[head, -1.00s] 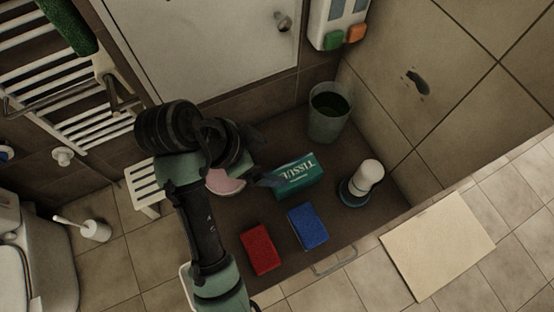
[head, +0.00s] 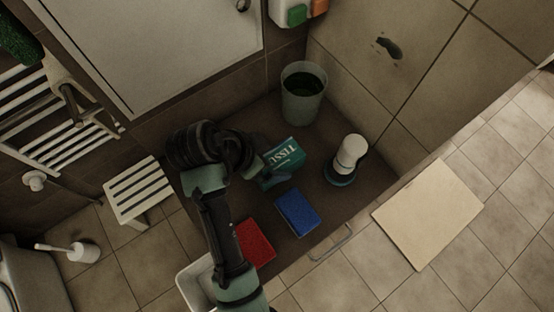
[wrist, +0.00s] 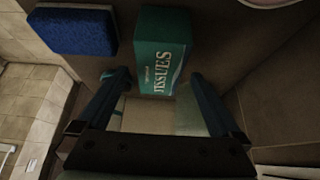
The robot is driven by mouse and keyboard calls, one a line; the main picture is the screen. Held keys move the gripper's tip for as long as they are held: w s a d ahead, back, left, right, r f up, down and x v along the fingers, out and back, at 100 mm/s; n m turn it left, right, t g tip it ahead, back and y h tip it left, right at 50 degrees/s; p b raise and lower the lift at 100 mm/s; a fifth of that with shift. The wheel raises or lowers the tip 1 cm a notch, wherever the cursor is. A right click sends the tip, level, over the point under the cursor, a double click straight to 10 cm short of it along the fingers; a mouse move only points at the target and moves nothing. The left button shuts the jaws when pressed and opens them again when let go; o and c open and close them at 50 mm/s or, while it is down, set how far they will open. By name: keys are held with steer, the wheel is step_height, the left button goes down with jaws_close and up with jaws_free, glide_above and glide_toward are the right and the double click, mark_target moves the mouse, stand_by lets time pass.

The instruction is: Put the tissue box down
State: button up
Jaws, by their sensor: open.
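The tissue box (head: 287,154) is green with white lettering and rests on the dark basin floor (head: 335,205). My gripper (head: 262,172) is at its left end in the head view, where my arm hides part of the box. In the wrist view the tissue box (wrist: 167,35) lies ahead of my open gripper (wrist: 160,82). Its near, lettered end reaches between the two fingertips, with gaps visible on both sides. I cannot tell whether either finger touches it.
A blue block (head: 297,212) and a red block (head: 255,243) lie in front of the box. A white bottle-like object on a dark base (head: 350,155) stands right, a bin (head: 303,92) behind. A slatted stool (head: 138,190) is left. Floor between box and bottle is clear.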

mark_target(275, 160)
steer(key=x, duration=0.3)
steer(key=shift+d, duration=0.15)
steer(key=shift+f, duration=0.25)
stand_by(0.6)
